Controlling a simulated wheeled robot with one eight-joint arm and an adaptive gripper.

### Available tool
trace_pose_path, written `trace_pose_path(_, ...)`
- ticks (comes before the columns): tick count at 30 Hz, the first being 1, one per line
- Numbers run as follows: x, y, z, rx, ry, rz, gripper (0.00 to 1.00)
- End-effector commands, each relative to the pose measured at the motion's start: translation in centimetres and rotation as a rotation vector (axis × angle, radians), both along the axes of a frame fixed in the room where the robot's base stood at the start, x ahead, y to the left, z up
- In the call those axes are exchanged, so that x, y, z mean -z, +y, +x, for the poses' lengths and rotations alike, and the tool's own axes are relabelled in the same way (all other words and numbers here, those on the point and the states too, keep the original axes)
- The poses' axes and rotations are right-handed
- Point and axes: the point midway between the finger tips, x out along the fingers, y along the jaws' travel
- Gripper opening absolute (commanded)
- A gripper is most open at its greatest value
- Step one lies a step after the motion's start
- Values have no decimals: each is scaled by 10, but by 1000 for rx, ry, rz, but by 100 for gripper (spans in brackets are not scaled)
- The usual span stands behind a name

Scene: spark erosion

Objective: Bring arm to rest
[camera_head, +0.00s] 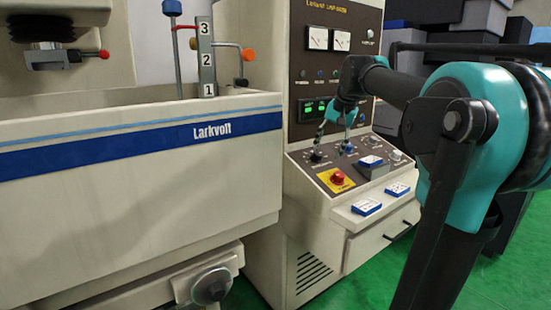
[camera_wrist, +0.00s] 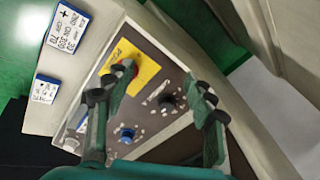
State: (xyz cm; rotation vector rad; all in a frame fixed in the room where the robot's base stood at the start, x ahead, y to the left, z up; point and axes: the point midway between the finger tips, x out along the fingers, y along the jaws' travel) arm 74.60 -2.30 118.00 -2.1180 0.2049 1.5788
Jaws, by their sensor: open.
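My gripper (camera_head: 334,136) hangs over the sloped control panel (camera_head: 304,172) of the Larkvolt machine, fingers pointing down. In the wrist view, my gripper (camera_wrist: 158,78) has its two fingers apart, with nothing between them but the panel below. A black knob (camera_wrist: 167,101) and a blue knob (camera_wrist: 127,134) show beneath the fingers. The red emergency button (camera_head: 338,177) on its yellow plate (camera_wrist: 142,75) lies close to the left finger in the wrist view. My arm reaches in from the right and is bent. Whether a fingertip touches a knob is unclear.
Blue-and-white cards lie on the ledge (camera_head: 355,220), and another blue-edged block (camera_head: 370,162) sits on the panel. The upright cabinet (camera_head: 325,60) with meters stands behind the gripper. The tank (camera_head: 140,190) fills the left. Green floor (camera_head: 500,275) is open at the lower right.

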Motion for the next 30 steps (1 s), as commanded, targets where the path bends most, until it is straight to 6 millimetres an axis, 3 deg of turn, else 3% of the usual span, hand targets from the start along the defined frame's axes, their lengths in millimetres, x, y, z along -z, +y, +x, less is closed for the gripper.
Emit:
trace_pose_path(8, 50, -1, -18, -53, -14, -41, 55)
trace_pose_path(14, 109, -3, -47, -113, -28, -89, 55)
trace_pose_path(17, 152, -5, -73, -159, -38, -126, 55)
trace_pose_path(24, 269, -11, -165, -293, -64, -232, 55)
trace_pose_path(30, 331, -16, -232, -373, -76, -294, 55)
